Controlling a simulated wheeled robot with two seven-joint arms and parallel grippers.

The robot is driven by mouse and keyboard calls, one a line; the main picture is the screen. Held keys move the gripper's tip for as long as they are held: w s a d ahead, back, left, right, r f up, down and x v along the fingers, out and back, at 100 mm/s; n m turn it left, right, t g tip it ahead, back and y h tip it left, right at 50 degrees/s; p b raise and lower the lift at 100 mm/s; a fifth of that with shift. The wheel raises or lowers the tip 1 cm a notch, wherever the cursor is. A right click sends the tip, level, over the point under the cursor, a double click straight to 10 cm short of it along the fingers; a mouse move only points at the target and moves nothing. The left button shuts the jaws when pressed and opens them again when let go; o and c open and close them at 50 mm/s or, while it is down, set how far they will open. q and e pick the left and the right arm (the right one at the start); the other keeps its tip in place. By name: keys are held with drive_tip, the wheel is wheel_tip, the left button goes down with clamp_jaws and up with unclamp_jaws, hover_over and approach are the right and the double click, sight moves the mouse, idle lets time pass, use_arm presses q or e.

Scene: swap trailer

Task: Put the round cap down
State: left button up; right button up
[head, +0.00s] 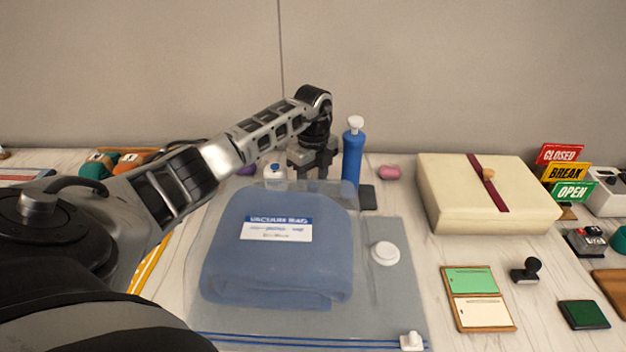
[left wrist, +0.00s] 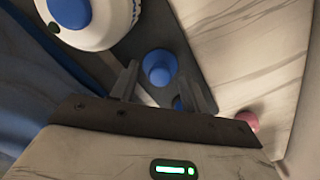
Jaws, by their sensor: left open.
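A white round cap (head: 385,252) lies flat on the clear bag's grey right part, well in front of my left gripper. The bag (head: 400,300) holds a folded blue blanket (head: 320,240) with a "vacuum bag" label. My left gripper (head: 314,172) is at the back of the bag, left of a tall blue pump (head: 353,160) with a white top. In the left wrist view its fingers (left wrist: 160,88) are apart, near a blue round piece (left wrist: 160,68) over a dark pad (left wrist: 150,32). I cannot tell whether that piece is part of the pump. My right gripper is out of view.
A white container with a blue top (left wrist: 85,15) is close by. A pink object (head: 389,172), a cream box (head: 487,195) and closed/break/open signs (head: 566,172) stand to the right. Stamps and a green card holder (head: 478,298) lie front right.

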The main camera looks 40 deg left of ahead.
use_arm(q)
wheel_tip(320, 180, up, 12)
drive_tip(key=shift+r+b, duration=0.15)
drive_tip(key=shift+b, duration=0.2)
idle(0.5)
